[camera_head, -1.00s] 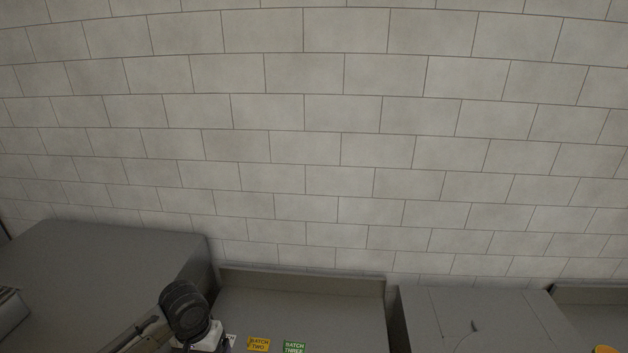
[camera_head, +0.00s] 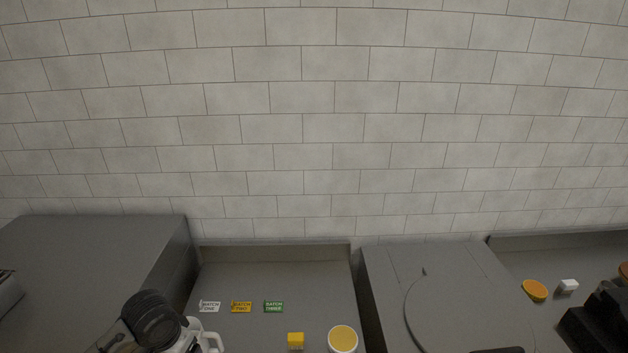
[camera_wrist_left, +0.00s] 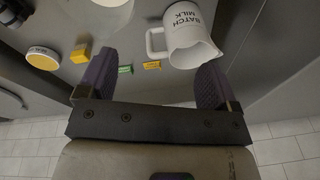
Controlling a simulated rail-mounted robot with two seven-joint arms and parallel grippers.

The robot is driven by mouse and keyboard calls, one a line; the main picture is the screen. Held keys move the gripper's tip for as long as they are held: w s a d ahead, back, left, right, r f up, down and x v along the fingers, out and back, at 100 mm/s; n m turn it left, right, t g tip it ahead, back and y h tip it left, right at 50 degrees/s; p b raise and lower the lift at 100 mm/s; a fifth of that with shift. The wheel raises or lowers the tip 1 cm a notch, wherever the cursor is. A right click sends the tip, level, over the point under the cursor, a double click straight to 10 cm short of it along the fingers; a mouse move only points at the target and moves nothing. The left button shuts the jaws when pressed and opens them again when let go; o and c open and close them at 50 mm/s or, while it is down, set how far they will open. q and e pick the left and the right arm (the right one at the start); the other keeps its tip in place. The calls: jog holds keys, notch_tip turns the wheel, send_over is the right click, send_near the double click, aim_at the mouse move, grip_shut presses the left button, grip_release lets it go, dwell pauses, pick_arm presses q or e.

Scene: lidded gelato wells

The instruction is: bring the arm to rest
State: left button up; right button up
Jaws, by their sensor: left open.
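My left arm (camera_head: 150,315) comes in at the bottom left of the head view, with its dark round link showing. In the left wrist view my left gripper (camera_wrist_left: 155,68) is open, its two dark fingers wide apart with nothing clamped between them. A white jug (camera_wrist_left: 190,42) marked BATCH MILK stands beyond the fingers, its handle towards the left. It also shows in the head view (camera_head: 207,336), partly hidden beside my arm. My right gripper is not seen.
White (camera_head: 209,306), yellow (camera_head: 241,307) and green (camera_head: 274,307) batch labels lie on the counter. A yellow cube (camera_head: 295,340) and yellow-topped tub (camera_head: 343,338) stand nearby. A raised grey unit (camera_head: 440,280) separates them from an orange-topped tub (camera_head: 535,290) and white block (camera_head: 568,286). A dark object (camera_head: 590,330) sits bottom right.

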pick_arm(q)
jog(key=s+d+r+m+t, duration=0.1)
jog(key=d+r+m+t, duration=0.15)
jog(key=r+t, duration=0.35)
jog(key=s+d+r+m+t, duration=0.1)
jog(key=d+r+m+t, duration=0.2)
jog(key=r, duration=0.5)
jog(key=s+d+f+n+g, duration=0.1)
jog(key=s+f+n+g, duration=0.25)
jog(key=s+f, duration=1.2)
jog(key=s+d+f+n+g, duration=0.1)
jog(key=s+f+n+g, duration=0.25)
jog(key=s+f, duration=1.2)
notch_tip(320, 180, up, 21)
jog(key=s+p, duration=0.1)
jog(key=p, duration=1.7)
jog(key=shift+s+g+h+p, duration=0.25)
jog(key=shift+g+h+p, duration=0.05)
jog(key=shift+h, duration=0.1)
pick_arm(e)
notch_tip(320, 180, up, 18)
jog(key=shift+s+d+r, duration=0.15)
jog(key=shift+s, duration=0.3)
